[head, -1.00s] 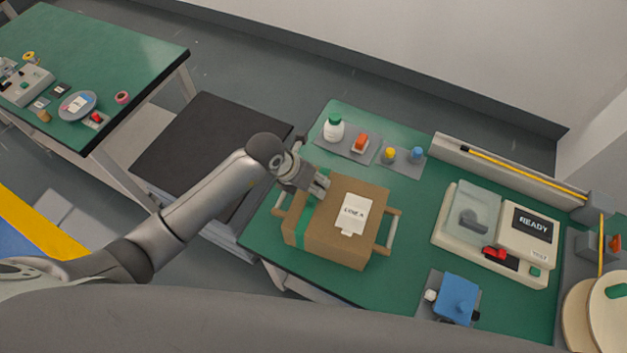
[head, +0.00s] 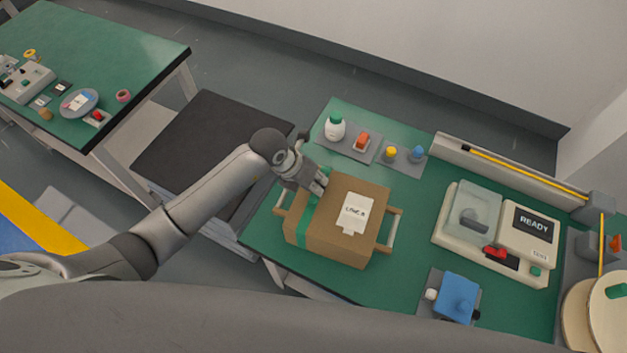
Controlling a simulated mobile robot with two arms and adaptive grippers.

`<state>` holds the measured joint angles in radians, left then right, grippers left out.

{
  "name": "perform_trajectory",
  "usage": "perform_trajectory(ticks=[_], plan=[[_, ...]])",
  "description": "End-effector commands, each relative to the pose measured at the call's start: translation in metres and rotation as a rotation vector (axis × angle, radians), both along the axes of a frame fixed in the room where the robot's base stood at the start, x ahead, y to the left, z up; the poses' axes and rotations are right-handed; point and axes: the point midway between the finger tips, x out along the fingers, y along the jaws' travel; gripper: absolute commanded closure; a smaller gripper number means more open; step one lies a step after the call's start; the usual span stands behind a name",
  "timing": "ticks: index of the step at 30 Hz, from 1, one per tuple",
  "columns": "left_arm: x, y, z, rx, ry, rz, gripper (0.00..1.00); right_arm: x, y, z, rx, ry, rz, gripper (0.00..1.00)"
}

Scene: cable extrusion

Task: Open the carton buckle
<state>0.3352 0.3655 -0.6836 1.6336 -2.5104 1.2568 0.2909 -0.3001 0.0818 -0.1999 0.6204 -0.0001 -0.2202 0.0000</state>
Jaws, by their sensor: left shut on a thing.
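A brown carton (head: 336,245) with side handles stands on the green table. A white label (head: 355,213) lies on its top, and a green strip (head: 302,240) runs down its left front side. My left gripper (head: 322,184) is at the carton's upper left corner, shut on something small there. A bit of green shows beside the fingers; it may be the buckle, but the fingers hide most of it. My right gripper is not in view.
A grey mat (head: 347,140) with a white bottle and an orange item lies behind the carton. A beige machine (head: 490,240) reading READY stands to the right. A blue device (head: 458,297) sits at the front right. The table between carton and machine is clear.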

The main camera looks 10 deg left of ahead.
Motion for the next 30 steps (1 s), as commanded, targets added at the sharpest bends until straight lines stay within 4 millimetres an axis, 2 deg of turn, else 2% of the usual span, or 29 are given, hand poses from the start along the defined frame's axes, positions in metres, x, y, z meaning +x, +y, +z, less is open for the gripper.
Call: perform_trajectory(ticks=[8,21,30], plan=[[0.008,-0.005,0.007,0.026,0.152,-0.003,1.0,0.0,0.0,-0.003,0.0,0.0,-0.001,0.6],[0.021,-0.008,0.01,0.092,0.454,-0.001,1.0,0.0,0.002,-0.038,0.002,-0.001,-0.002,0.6],[0.025,-0.009,0.014,0.112,0.554,-0.002,1.0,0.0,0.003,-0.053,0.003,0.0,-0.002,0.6]])
